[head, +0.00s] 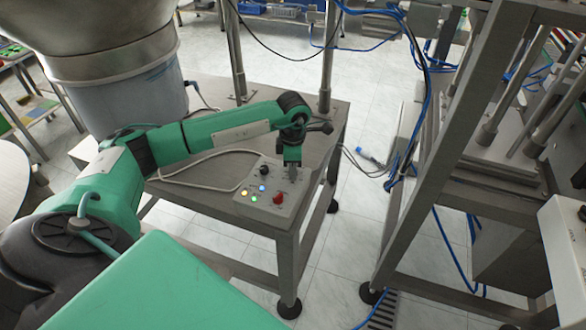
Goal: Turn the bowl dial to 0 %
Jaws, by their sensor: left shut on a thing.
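A small grey control box (250,207) sits on the near right corner of the metal table. Its sloped top carries a black dial (264,171), a red knob (278,198) and several lit buttons. My left gripper (292,174) points down onto the upper right part of the panel, to the right of the black dial. It is shut on a dial there, which the fingers mostly hide. The dial's labels and pointer are too small or hidden to read. My right gripper is not in view.
A large steel bowl feeder (105,60) stands at the upper left of the table (225,120). A pale cable (190,183) lies on the tabletop left of the box. A metal frame (430,150) with blue cables rises on the right. Tiled floor shows between.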

